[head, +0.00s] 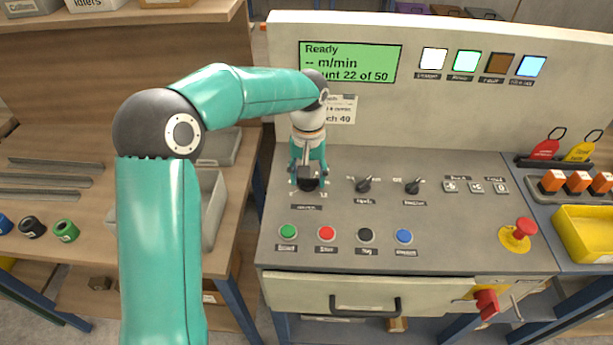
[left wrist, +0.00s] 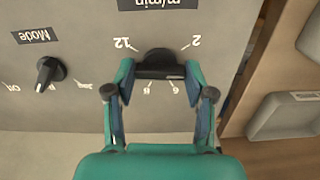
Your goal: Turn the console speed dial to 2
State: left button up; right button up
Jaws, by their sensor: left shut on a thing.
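The black speed dial (head: 308,184) is the leftmost of three knobs on the grey console panel (head: 340,215). It also shows in the left wrist view (left wrist: 158,66), where the scale appears upside down with 2 at right, 12 at left and smaller marks below. My left gripper (head: 308,170) reaches down over the dial and is shut on it, with one finger on each side in the left wrist view (left wrist: 159,78). Which mark the dial points to I cannot tell. The green display (head: 349,62) reads "Ready", "-- m/min" and a count of 22 of 50. My right gripper is out of view.
The Mode knob (head: 366,184) and another black knob (head: 413,186) stand to the right of the dial. Below are green (head: 288,232), red, black and blue buttons. A red emergency button (head: 524,229) sits at right. Grey bins (head: 215,195) lie on the left bench.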

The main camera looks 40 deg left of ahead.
pick_arm(q)
jog(key=n, duration=0.4)
jog(key=shift+n+b, duration=0.3)
jog(key=shift+b, duration=0.05)
jog(key=shift+n, duration=1.6)
jog(key=o, duration=1.2)
jog(key=shift+a, duration=0.1)
jog(key=shift+c, duration=0.2)
jog(key=shift+r, duration=0.55)
notch_tip(320, 180, up, 11)
